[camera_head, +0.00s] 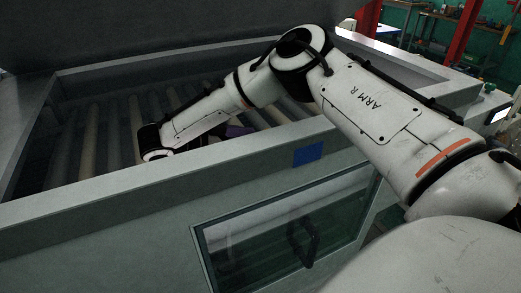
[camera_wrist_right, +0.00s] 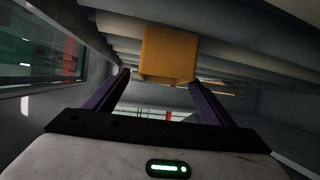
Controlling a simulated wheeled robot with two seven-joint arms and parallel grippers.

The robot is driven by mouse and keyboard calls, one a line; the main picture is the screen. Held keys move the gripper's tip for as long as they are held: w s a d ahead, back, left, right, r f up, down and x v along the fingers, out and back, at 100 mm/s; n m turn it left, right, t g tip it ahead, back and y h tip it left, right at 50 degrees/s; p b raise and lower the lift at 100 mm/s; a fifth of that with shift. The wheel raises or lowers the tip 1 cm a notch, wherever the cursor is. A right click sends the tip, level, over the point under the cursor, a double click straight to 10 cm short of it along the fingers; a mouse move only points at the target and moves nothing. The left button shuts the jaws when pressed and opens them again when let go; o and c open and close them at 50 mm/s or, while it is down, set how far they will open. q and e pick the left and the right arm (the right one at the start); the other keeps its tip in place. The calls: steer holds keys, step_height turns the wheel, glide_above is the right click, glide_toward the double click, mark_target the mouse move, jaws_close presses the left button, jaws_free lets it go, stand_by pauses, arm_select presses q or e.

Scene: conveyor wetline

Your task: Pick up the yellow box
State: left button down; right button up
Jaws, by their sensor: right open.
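The yellow box (camera_wrist_right: 168,54) shows in the right wrist view at the upper middle, against the rollers. My right gripper (camera_wrist_right: 160,80) is open, with its two dark purple fingers spread below and to either side of the box. The box lies ahead of the fingertips, roughly centred between them; I cannot tell the exact gap. In the head view the box is not visible, and my right arm reaches down into the roller bay, its gripper mostly hidden behind the front wall and the arm. My left gripper is in neither view.
The grey conveyor housing has a raised front wall (camera_head: 180,190) bearing a blue patch (camera_head: 308,154). Rollers (camera_head: 91,140) run inside it, with open space at the left. A dark panel (camera_head: 150,30) overhangs the back. A glass door with a handle (camera_head: 303,240) is below.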

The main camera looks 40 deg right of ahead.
steer(key=x, duration=0.6)
steer(key=shift+w+d+f, duration=0.15)
steer(key=shift+w+d, duration=0.05)
steer(key=shift+w, duration=0.05)
steer(key=shift+c, duration=0.3)
steer(key=c, duration=1.1)
